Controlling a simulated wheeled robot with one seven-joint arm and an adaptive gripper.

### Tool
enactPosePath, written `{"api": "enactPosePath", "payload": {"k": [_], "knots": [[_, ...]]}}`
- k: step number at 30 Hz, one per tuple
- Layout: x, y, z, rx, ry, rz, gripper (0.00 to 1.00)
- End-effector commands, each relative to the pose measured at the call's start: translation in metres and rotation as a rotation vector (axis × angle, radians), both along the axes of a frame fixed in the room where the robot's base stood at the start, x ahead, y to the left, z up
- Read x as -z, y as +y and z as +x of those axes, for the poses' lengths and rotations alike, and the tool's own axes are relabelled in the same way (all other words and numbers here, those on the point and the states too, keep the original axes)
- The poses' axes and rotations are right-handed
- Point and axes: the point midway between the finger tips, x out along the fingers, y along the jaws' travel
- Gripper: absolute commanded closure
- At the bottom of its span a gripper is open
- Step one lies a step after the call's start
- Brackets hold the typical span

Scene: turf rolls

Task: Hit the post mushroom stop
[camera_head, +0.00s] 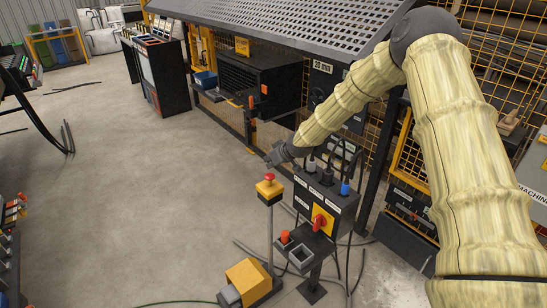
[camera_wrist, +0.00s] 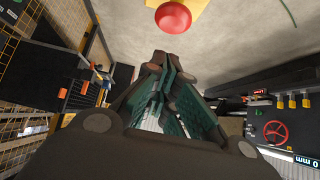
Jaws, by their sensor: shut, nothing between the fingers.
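The red mushroom stop (camera_head: 269,177) sits on top of a yellow box (camera_head: 268,189) on a thin upright post (camera_head: 270,235) in the middle of the head view. In the wrist view the red mushroom head (camera_wrist: 173,17) shows at the top, just beyond my fingertips, with part of the yellow box beside it. My gripper (camera_head: 270,159) is just above and behind the mushroom, apart from it in the picture. In the wrist view my gripper (camera_wrist: 168,62) is shut and empty. The exact gap to the mushroom is hard to tell.
A dark control box with a yellow and red rotary switch (camera_head: 319,221) stands close to the right of the post, with plugs on top. A yellow foot-pedal housing (camera_head: 248,281) is on the floor below. Open concrete floor (camera_head: 130,200) lies to the left.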

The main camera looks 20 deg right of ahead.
Motion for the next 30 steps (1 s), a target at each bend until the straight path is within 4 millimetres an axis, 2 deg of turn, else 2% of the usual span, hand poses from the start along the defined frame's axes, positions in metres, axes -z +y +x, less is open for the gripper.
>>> {"api": "enactPosePath", "payload": {"k": [4,10,26,30], "knots": [[0.016,-0.001,-0.002,0.0,0.004,-0.001,1.0],[0.029,-0.001,-0.001,0.001,0.002,0.0,1.0],[0.035,-0.001,-0.001,0.0,0.002,-0.001,1.0],[0.043,-0.001,-0.001,0.0,0.002,-0.001,1.0]]}}
